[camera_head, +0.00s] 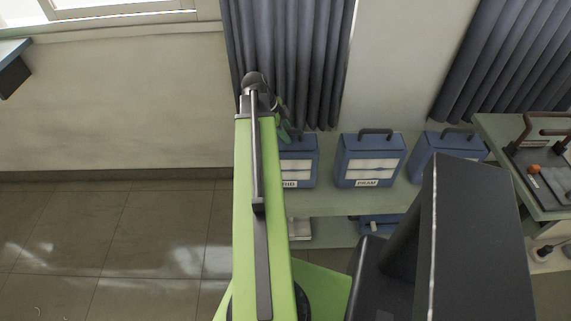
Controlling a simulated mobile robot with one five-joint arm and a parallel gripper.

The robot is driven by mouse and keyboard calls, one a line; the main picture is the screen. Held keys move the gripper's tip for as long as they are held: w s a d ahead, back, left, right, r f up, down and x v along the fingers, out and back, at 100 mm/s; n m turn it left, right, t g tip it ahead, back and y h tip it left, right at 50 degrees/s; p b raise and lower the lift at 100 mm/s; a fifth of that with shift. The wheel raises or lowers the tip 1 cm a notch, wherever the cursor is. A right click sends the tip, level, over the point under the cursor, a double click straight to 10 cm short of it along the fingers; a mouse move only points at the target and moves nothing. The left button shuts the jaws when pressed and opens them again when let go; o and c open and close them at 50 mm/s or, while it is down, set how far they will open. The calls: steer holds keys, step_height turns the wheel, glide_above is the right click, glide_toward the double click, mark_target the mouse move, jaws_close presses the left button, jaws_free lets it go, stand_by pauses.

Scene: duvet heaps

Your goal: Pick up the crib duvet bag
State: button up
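Three blue bags with dark handles and pale front panels stand in a row on a grey-green shelf. The left blue bag (302,165) is partly hidden by my arm, and only the end of its label shows, too small to read surely. The middle blue bag (370,160) has a label that reads PRAM. The right blue bag (440,151) has its lower front hidden behind a dark part of my body. I cannot tell which is the crib duvet bag. My gripper (287,130) is at the far end of my green arm, over the left bag's top-left area; its fingers are mostly hidden.
The shelf (325,203) has a lower level with a blue item (380,225) and a pale stack (299,229). Dark curtains (290,60) hang behind. A table (490,130) with a tray stands at the right. Tiled floor (110,240) is clear at the left.

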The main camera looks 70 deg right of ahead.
jaws_close()
stand_by(1.1)
